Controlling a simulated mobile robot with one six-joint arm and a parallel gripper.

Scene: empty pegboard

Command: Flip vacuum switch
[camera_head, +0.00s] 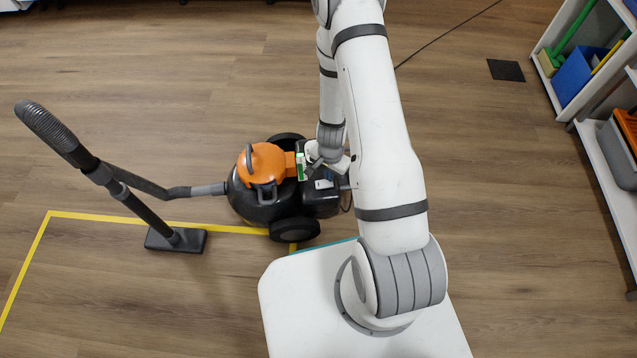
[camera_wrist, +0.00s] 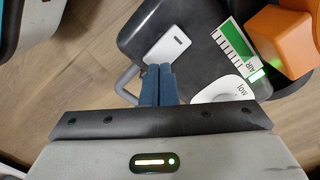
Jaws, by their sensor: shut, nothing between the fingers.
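The vacuum (camera_head: 262,205) is a black canister with an orange top, standing on the floor left of my arm. Its switch looks like a white rectangular rocker (camera_wrist: 167,46) on the black housing; a white piece also shows there in the head view (camera_head: 324,184). My gripper (camera_wrist: 159,70) is shut and empty. Its blue-grey fingertips appear right at the near edge of the white switch; I cannot tell whether they touch it. In the head view my gripper (camera_head: 322,163) is over the rear of the vacuum and partly hides it.
Beside the switch are a green-and-white gauge label (camera_wrist: 236,52) and a white dial (camera_wrist: 224,90). A grey handle (camera_wrist: 125,82) curves beside the fingers. The hose and floor nozzle (camera_head: 176,240) lie left.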

